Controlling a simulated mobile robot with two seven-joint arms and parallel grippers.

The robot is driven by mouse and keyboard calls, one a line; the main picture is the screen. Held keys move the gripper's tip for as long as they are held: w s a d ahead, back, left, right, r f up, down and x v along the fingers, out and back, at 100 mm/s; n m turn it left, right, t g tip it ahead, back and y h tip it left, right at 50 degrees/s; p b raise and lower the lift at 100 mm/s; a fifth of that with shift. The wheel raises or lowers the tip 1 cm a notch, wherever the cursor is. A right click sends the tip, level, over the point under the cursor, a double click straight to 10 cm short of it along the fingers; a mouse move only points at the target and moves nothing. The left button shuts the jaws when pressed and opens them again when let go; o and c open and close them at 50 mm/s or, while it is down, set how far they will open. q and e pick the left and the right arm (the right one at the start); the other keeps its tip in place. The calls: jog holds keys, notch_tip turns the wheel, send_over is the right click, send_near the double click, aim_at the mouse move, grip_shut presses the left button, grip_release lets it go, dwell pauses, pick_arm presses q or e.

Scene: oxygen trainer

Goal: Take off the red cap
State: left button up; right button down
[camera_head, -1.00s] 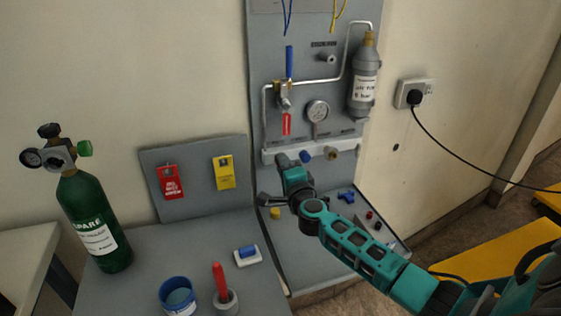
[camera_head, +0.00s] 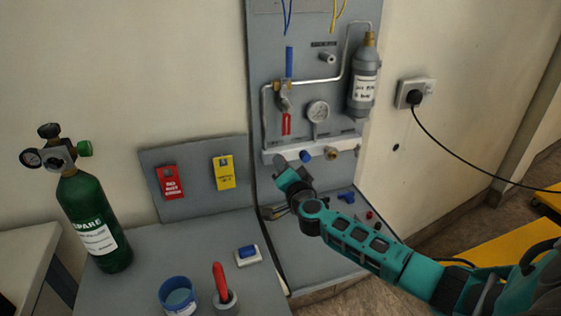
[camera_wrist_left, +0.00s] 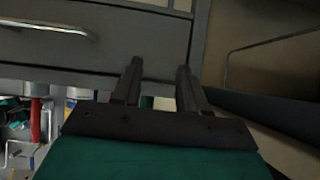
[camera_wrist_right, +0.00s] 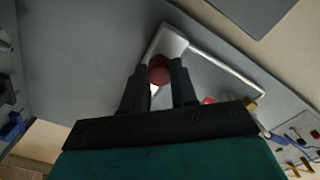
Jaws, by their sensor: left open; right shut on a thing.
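In the right wrist view the red cap (camera_wrist_right: 159,71) is a round red piece between the fingertips of my right gripper (camera_wrist_right: 160,66), which is shut on it. It is at the end of the white manifold bar (camera_wrist_right: 225,66); whether it still touches its port cannot be told. In the head view my right gripper (camera_head: 279,163) is at the left end of the manifold bar (camera_head: 348,143) and hides the cap. My left gripper (camera_wrist_left: 160,68) shows only in its own wrist view, open and empty, in front of a grey drawer front (camera_wrist_left: 100,45).
A blue cap (camera_head: 306,155) and a brass fitting (camera_head: 331,154) are on the bar just right of my right gripper. A gauge (camera_head: 318,111) and red-handled valve (camera_head: 286,123) are above. A green cylinder (camera_head: 95,225) stands left; a blue pot (camera_head: 178,297) is on the bench.

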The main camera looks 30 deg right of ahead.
dwell(0.3)
jog(key=n, duration=0.3)
jog(key=shift+n, duration=0.3)
jog(key=shift+n, duration=1.7)
jog(key=shift+n, duration=0.6)
jog(key=c, duration=0.9)
grip_release()
